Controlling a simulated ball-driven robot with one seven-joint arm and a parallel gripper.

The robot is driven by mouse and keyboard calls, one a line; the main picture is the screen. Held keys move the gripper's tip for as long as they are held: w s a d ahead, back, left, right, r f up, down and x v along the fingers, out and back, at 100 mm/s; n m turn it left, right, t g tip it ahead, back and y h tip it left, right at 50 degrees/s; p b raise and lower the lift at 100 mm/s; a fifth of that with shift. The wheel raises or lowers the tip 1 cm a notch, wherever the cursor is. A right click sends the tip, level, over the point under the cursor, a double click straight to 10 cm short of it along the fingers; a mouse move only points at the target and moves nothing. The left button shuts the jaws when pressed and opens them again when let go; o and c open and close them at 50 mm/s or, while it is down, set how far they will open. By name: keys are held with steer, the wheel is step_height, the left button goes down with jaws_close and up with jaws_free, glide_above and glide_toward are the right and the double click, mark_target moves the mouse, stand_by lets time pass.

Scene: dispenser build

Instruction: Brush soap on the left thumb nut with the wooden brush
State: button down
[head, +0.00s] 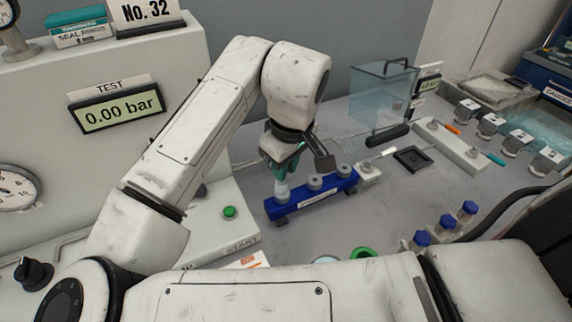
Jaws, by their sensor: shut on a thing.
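A dark blue block (327,198) with a white label lies on the bench, with grey round nuts on top. The middle nut (314,182) and the right nut (343,171) show plainly. My gripper (281,176), with teal fingers, points down at the block's left end. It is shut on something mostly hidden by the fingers. A pale piece (282,189) shows just under them, where the left nut would be; I cannot tell whether it is the nut or a held tool. I cannot make out a wooden brush.
A small white block (369,173) and a black square tray (411,158) are right of the blue block. A clear box (382,95) stands behind. Blue-capped bottles (445,223) stand front right. A rail with coloured-handled tools (455,146) is farther right. The left panel carries a green button (230,212).

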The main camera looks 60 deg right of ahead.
steer(key=shift+s+a, duration=0.1)
steer(key=shift+s+a, duration=0.25)
steer(key=shift+s, duration=0.1)
steer(key=shift+w+d+p, duration=0.1)
steer(key=shift+w+p, duration=0.05)
steer(key=shift+p, duration=0.2)
steer(key=shift+w+d, duration=0.25)
steer(key=shift+w, duration=0.1)
steer(key=shift+s+a, duration=0.1)
steer(key=shift+s, duration=0.05)
steer(key=shift+s+a+p, duration=0.25)
steer(key=shift+s+p, duration=0.1)
steer(key=shift+s, duration=0.05)
steer(key=shift+w, duration=0.1)
steer(key=shift+w+d, duration=0.35)
steer(key=shift+w, duration=0.05)
